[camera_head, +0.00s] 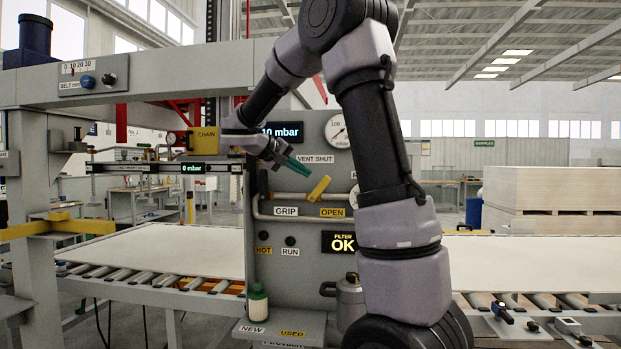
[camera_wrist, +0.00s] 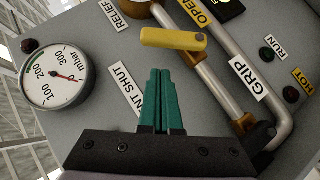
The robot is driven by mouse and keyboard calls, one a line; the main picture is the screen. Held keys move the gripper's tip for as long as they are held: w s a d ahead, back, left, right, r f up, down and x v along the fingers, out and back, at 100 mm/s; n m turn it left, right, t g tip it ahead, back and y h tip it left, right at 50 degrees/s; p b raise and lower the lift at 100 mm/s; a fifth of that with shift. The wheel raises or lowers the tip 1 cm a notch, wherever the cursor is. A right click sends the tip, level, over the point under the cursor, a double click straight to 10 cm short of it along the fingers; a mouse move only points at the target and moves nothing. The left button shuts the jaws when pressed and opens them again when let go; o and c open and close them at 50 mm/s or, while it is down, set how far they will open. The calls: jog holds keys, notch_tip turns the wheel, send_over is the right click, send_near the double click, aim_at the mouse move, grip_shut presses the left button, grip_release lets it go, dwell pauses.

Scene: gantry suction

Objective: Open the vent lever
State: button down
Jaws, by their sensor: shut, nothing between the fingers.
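The yellow vent lever (camera_head: 318,189) is on the grey panel, angled up to the right, between the VENT SHUT label (camera_head: 316,159) and the OPEN label (camera_head: 331,212). In the wrist view the lever (camera_wrist: 173,38) lies just beyond my fingertips, with a small gap seen between them. My gripper (camera_head: 302,169) has green fingers, pressed together and empty, left of and slightly above the lever in the head view. In the wrist view the fingers (camera_wrist: 160,72) partly cover the VENT SHUT label (camera_wrist: 126,90).
A pipe (camera_wrist: 222,80) runs beside the lever, near the GRIP label (camera_wrist: 252,76). A round mbar gauge (camera_wrist: 53,80) is on the same panel. Below stand a green-capped bottle (camera_head: 257,302) and a grey canister (camera_head: 350,300). Roller conveyors with pale boards flank the panel.

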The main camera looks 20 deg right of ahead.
aim_at(324, 181)
jog(key=shift+s+d+f, duration=0.8)
jog(key=shift+d+f, duration=0.05)
jog(key=shift+d, duration=0.1)
jog(key=shift+s+d+m+y, duration=0.2)
jog(key=shift+d+m+y, duration=0.1)
jog(key=shift+y, duration=0.2)
jog(key=d+m+y, duration=0.1)
jog(key=s+d+m+t+y, duration=0.1)
jog(key=shift+s+f+y, duration=0.25)
jog(key=shift+y, duration=0.15)
jog(key=shift+s+d+f+m+t+y, duration=0.25)
jog(key=shift+d+f+m+t+y, duration=0.15)
jog(key=shift+y, duration=0.2)
jog(key=shift+s+d+f+m+t+y, duration=0.2)
jog(key=shift+d+f+m+t+y, duration=0.15)
jog(key=shift+t+y, duration=0.2)
jog(key=shift+d+f, duration=0.15)
jog(key=shift+f, duration=0.05)
jog(key=shift+s+f, duration=0.1)
